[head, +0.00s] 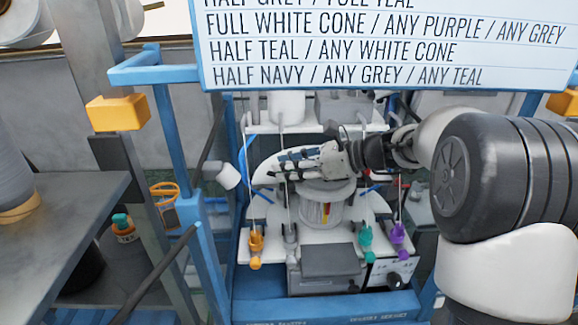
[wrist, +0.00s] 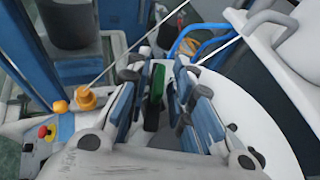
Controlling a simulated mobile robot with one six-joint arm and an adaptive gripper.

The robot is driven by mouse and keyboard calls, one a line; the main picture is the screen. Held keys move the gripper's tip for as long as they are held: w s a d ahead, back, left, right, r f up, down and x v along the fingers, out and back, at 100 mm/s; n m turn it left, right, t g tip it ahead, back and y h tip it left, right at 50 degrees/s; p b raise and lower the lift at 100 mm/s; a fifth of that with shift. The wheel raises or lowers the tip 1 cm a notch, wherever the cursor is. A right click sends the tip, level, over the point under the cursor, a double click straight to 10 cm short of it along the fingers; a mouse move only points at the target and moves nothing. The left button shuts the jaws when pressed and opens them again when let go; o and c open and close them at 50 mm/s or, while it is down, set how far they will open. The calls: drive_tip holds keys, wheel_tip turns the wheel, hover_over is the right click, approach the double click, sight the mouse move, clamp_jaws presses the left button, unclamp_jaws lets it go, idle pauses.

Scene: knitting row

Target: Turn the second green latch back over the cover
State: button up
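My gripper (head: 284,164) is over the left part of the white round cover (head: 266,176) of the knitting machine in the head view. In the wrist view the two blue-and-grey fingers of my gripper (wrist: 160,82) stand apart. A dark green latch (wrist: 154,100) shows between them, closer to the left finger. I cannot tell whether a finger touches it. The white cover (wrist: 262,125) spreads to the right below the fingers. The latch is hidden behind my gripper in the head view, and a second green latch cannot be told apart.
Orange (head: 256,245), teal (head: 366,242) and purple (head: 398,238) yarn guides stand along the machine's front, with thin yarns running upward. A blue frame post (head: 172,150) stands at the left. A white sign (head: 385,45) hangs above. A red button (wrist: 44,132) is at the wrist view's lower left.

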drive_tip(key=shift+o, duration=0.5)
drive_tip(key=shift+f+b, duration=0.1)
drive_tip(key=shift+b, duration=0.25)
drive_tip(key=shift+s+f+m+t+h+b, duration=0.15)
drive_tip(key=shift+m+t+h+b, duration=0.25)
drive_tip(key=shift+m+t+b, duration=0.55)
drive_tip(key=v, duration=0.7)
drive_tip(key=p+v, duration=0.1)
drive_tip(key=v, duration=0.3)
drive_tip(key=shift+d+r, duration=0.15)
drive_tip(key=shift+r, duration=0.25)
drive_tip(key=s+a+f+n+g+h+b, duration=0.1)
drive_tip(key=s+f+n+h+b, duration=0.3)
drive_tip(key=s+f+n, duration=0.4)
drive_tip(key=s+a+f+n+g+h+b, duration=0.2)
drive_tip(key=s+f+n+h+b, duration=0.2)
drive_tip(key=s+f+n, duration=0.4)
drive_tip(key=s+b, duration=0.1)
drive_tip(key=s, duration=0.5)
drive_tip(key=shift+s+g, duration=0.2)
drive_tip(key=shift+g, duration=0.15)
drive_tip(key=shift+o, duration=0.5)
drive_tip(key=shift+f, duration=0.15)
